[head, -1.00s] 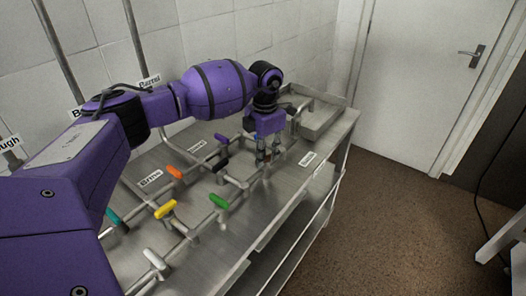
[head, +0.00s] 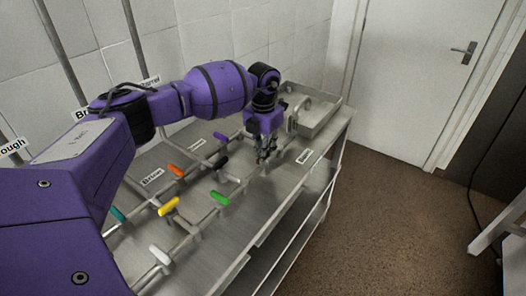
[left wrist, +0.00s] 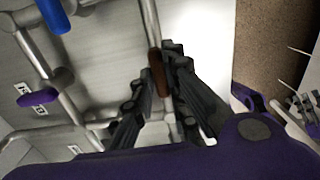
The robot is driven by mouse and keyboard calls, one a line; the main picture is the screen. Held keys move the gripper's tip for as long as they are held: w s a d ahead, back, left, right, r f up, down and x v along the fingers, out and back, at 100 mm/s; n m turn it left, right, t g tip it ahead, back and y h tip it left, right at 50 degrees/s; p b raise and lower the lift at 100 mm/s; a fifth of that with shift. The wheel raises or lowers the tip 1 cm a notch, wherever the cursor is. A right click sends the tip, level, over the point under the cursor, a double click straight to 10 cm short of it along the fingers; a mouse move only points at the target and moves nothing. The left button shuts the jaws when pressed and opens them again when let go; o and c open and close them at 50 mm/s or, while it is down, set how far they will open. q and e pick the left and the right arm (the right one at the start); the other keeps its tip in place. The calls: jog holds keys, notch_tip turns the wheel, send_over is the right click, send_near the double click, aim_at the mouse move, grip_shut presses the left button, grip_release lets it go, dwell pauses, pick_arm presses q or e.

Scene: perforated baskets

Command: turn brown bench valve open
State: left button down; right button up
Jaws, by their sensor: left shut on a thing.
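The brown valve handle (left wrist: 157,72) shows in the left wrist view as a short brown bar on a metal pipe. My left gripper (left wrist: 163,82) is shut on it, with a dark finger on either side. In the head view my left gripper (head: 264,156) points down at the pipework near the far end of the metal bench (head: 262,207). There the fingers mostly hide the brown handle.
Other valve handles stand nearby: black (head: 217,171), green (head: 219,198), purple (head: 221,136), orange (head: 175,169), yellow (head: 169,206), teal (head: 118,214) and white (head: 160,255).

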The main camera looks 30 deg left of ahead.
jog(key=shift+w, duration=0.1)
pick_arm(q)
jog(key=c, duration=1.7)
grip_release()
jog(key=shift+c, duration=0.2)
pick_arm(e)
jog(key=shift+w+a+r, duration=0.1)
jog(key=shift+w+r, duration=0.05)
jog(key=shift+w, duration=0.1)
pick_arm(q)
notch_tip(320, 180, up, 12)
